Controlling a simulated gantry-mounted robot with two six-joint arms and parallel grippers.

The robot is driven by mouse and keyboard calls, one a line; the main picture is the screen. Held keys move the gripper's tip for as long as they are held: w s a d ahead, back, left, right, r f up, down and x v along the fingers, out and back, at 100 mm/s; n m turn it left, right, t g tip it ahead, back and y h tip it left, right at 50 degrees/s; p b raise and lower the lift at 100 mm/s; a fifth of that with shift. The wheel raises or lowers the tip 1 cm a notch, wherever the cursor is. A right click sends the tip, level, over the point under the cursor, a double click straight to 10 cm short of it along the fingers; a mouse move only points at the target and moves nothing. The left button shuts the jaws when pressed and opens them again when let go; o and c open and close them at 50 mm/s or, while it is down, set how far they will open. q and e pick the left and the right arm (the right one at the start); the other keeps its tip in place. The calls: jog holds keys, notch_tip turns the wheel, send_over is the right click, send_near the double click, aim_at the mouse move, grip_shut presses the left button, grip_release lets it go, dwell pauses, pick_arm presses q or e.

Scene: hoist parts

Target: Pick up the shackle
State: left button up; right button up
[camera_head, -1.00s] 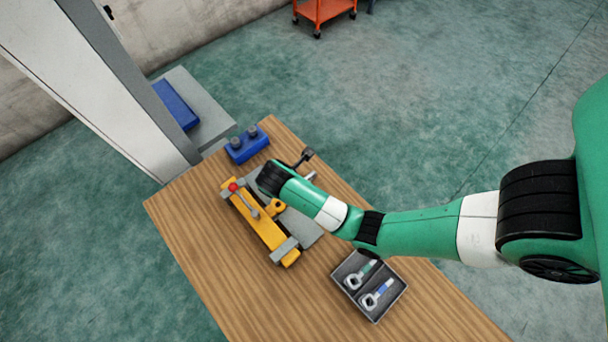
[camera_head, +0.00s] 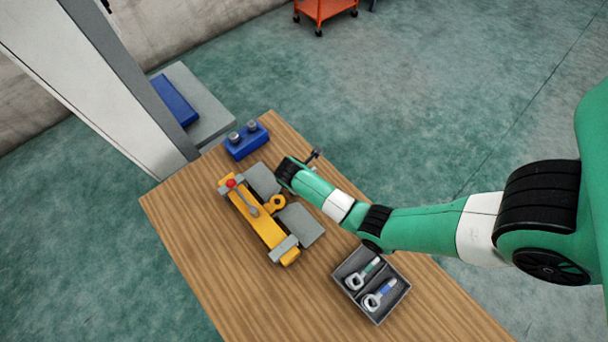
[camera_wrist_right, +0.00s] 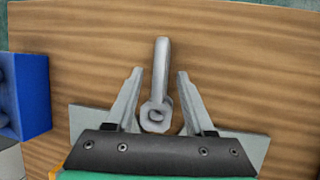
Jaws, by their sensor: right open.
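In the right wrist view a grey shackle (camera_wrist_right: 160,65) lies on the wooden table, its long side pointing away from me and its eyed end near me. My right gripper (camera_wrist_right: 160,73) is open, with one finger on each side of the shackle and a gap visible on both sides. I cannot tell how far the fingers are above the table. In the head view my right gripper is mostly hidden by its own wrist, beside the yellow fixture (camera_head: 266,228), and the shackle cannot be made out there. My left gripper is not in view.
A blue block (camera_head: 243,146) with two grey cylinders stands at the table's far end; it also shows in the right wrist view (camera_wrist_right: 34,95). A grey pad (camera_head: 303,225) lies beside the fixture. A divided tray (camera_head: 398,298) with green and blue pinned parts stands nearer.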

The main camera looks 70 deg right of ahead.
grip_shut()
dwell(1.4)
